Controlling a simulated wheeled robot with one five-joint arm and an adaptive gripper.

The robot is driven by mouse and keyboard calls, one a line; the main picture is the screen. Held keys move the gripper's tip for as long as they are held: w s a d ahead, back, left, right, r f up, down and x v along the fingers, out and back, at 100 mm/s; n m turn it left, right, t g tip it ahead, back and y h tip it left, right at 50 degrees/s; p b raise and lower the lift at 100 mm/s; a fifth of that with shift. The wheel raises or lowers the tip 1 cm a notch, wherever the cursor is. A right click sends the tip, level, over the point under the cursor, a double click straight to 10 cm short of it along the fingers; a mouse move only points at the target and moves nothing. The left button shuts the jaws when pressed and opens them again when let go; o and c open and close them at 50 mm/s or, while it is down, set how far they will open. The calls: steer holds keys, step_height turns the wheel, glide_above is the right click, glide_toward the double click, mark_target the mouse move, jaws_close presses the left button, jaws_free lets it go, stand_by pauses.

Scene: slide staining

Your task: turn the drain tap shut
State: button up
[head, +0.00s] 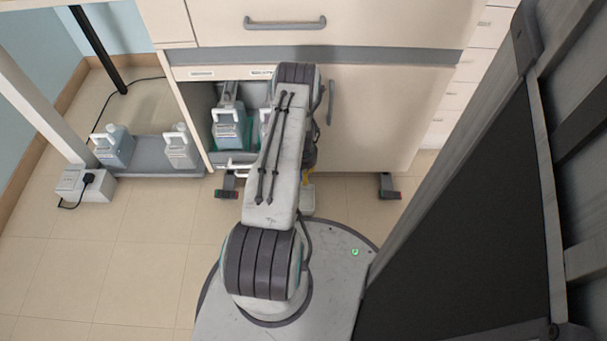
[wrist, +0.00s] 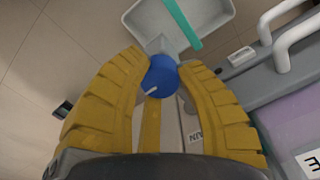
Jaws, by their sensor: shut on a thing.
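The drain tap shows in the wrist view as a round blue knob (wrist: 161,76) with a short white mark on its face, pointing to the lower left. My gripper (wrist: 163,70) has its two yellow ribbed fingers closed around the knob, one on each side. In the head view the tap is hidden by my arm, and only a bit of yellow from my gripper shows at the cabinet's foot. A pale label (wrist: 195,136) with partly hidden lettering lies below the knob.
An open cabinet (head: 194,98) holds containers beside my arm. Two jugs (head: 115,147) stand on a low grey shelf at left. A dark panel (head: 470,210) fills the right. Floor at lower left is clear.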

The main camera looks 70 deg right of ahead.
steer(key=shift+f, duration=0.1)
stand_by(0.3)
steer(key=o, duration=1.2)
step_height(320, 180, up, 12)
steer(key=shift+r, duration=0.1)
stand_by(0.6)
